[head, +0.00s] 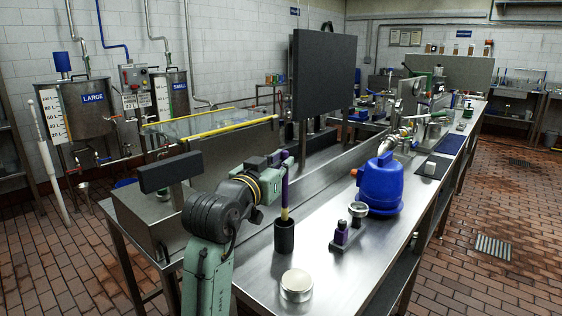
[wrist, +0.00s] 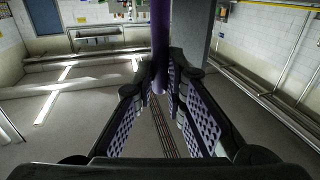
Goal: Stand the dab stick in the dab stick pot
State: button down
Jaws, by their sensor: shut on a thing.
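The dab stick (head: 286,190) is upright, with a purple upper part and a pale yellowish lower part. My gripper (head: 284,160) is shut on its purple part near the top. In the wrist view the purple stick (wrist: 160,45) stands between the fingertips of my gripper (wrist: 161,80). The dab stick pot (head: 284,238) is a dark, open cylinder on the steel bench, directly below the stick. The stick's lower end is at the pot's mouth; I cannot tell whether it is inside the rim or just above or behind it.
A round metal tin (head: 297,285) stands in front of the pot. A dark upright panel (head: 323,75) rises behind my gripper.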

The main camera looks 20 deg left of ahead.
aim_at(283, 182)
jog(key=shift+f+b, duration=1.6)
jog(key=shift+f, duration=0.9)
jog(key=c, duration=1.6)
grip_release()
jog(key=shift+o, duration=0.2)
jog(key=shift+s, duration=0.15)
jog(key=s+a, duration=0.1)
jog(key=s, duration=1)
jog(key=shift+s, duration=0.35)
